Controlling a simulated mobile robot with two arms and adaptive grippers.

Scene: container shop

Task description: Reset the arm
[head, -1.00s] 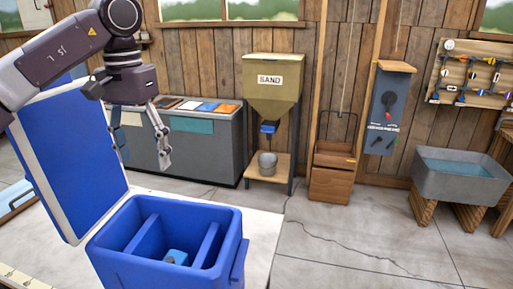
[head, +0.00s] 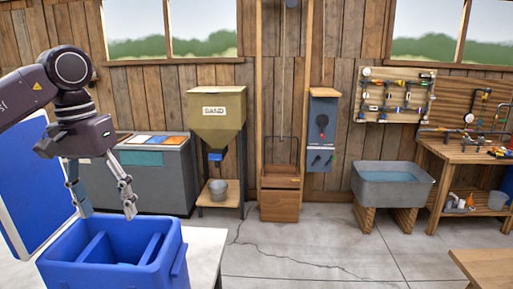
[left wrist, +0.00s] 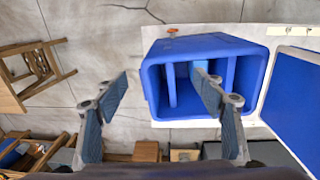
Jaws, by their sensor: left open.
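My left gripper (head: 104,200) is open and empty, above the blue cooler box (head: 165,262) at the lower left of the head view. In the left wrist view its two fingers (left wrist: 160,112) stand wide apart, one over the floor and one overlapping the open blue box (left wrist: 155,85). The box has inner dividers, and its blue lid (head: 30,190) stands open on the left. A small light-blue object (left wrist: 198,72) shows inside the box in the left wrist view, partly hidden by the finger. My right gripper is not in view.
The box stands on a white table (head: 208,250). The floor between is clear.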

